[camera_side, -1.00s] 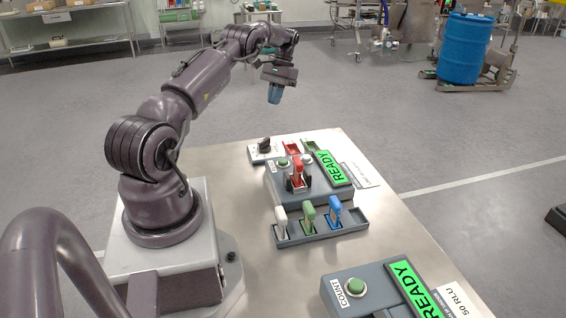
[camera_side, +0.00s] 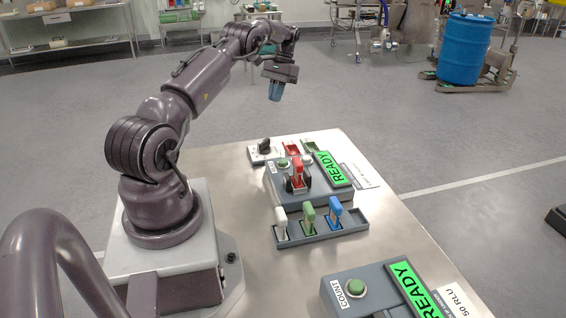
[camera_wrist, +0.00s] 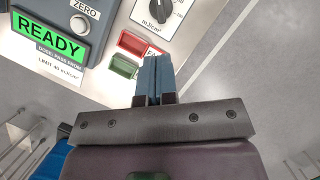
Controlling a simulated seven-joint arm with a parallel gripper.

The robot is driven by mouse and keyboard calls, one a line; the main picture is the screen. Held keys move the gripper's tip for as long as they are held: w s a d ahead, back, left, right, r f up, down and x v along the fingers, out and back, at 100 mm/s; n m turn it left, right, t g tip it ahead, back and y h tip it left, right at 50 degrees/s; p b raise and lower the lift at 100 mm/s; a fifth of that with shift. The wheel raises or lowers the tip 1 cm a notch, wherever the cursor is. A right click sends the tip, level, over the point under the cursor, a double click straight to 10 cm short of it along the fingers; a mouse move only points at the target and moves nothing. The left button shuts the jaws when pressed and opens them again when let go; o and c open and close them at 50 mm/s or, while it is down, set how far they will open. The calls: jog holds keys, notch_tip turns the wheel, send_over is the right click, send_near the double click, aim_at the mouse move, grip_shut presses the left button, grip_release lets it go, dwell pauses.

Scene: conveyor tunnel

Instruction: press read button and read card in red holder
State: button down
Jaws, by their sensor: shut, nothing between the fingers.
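My gripper (camera_side: 275,92) hangs high over the far end of the bench, shut and empty. Its blue fingertips also show pressed together in the wrist view (camera_wrist: 153,78). The red holder (camera_side: 297,171) stands upright in the slot of the grey reader (camera_side: 325,197). Any card in it is too small to tell. A green button (camera_side: 283,162) sits on the reader's left, its label unreadable. The lit READY display (camera_side: 333,168) is on its right; it also shows in the wrist view (camera_wrist: 48,37).
A rack (camera_side: 322,230) holds white (camera_side: 281,222), green (camera_side: 308,217) and blue (camera_side: 335,211) holders. Red (camera_side: 292,149) and green (camera_side: 311,146) trays and a dial (camera_side: 264,146) lie behind the reader. A COUNT unit (camera_side: 345,290) stands at front right.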

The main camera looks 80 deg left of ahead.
notch_tip(320, 180, up, 3)
jog(key=d, duration=0.2)
jog(key=m+t, duration=0.3)
jog(key=t, duration=0.9)
send_over(282, 160)
jog(key=shift+f, duration=1.55)
jog(key=shift+f, duration=4.4)
jog(key=shift+f, duration=0.15)
jog(key=shift+f, duration=0.25)
